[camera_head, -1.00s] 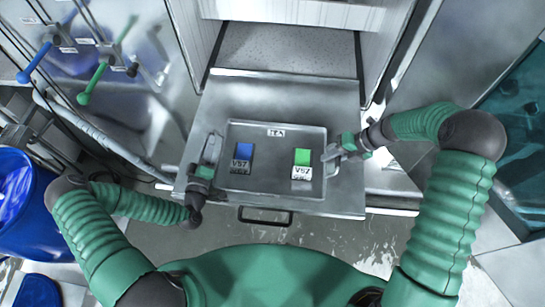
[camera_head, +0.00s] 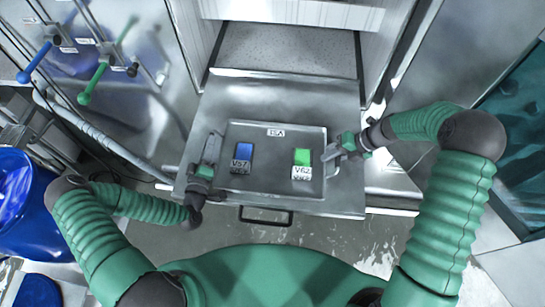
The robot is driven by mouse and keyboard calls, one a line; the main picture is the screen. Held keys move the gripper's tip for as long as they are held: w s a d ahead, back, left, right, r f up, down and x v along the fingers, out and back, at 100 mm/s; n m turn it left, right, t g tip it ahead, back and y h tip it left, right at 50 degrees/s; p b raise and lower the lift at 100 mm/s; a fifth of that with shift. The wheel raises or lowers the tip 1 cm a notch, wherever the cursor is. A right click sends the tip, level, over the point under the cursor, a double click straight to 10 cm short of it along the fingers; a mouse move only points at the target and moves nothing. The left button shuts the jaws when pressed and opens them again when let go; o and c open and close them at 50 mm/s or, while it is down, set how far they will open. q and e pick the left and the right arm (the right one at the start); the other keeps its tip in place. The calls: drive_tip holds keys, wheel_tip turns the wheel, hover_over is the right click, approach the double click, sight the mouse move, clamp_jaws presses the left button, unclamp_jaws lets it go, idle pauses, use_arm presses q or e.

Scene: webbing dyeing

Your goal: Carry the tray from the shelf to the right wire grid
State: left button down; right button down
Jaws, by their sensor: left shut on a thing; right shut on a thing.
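A grey metal tray (camera_head: 272,175) lies over a flat metal shelf (camera_head: 232,97) in front of me, with a small white label at its far edge. A blue block (camera_head: 243,152) and a green block (camera_head: 302,157), each with a white tag, sit in the tray. My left gripper (camera_head: 211,157) is shut on the tray's left edge. My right gripper (camera_head: 335,151) is shut on the tray's right edge. I cannot tell whether the tray touches the shelf. No wire grid can be made out.
Blue (camera_head: 33,66) and green (camera_head: 93,84) lever handles are on the metal machine at the left. A blue bin (camera_head: 25,225) stands at the lower left. A tank with teal contents (camera_head: 515,125) is at the right. A dark handle (camera_head: 265,217) sticks out below the shelf's front edge.

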use_arm(q)
drive_tip(key=shift+w+r, duration=0.1)
drive_tip(key=shift+r, duration=0.1)
use_arm(e)
drive_tip(key=shift+r, duration=0.1)
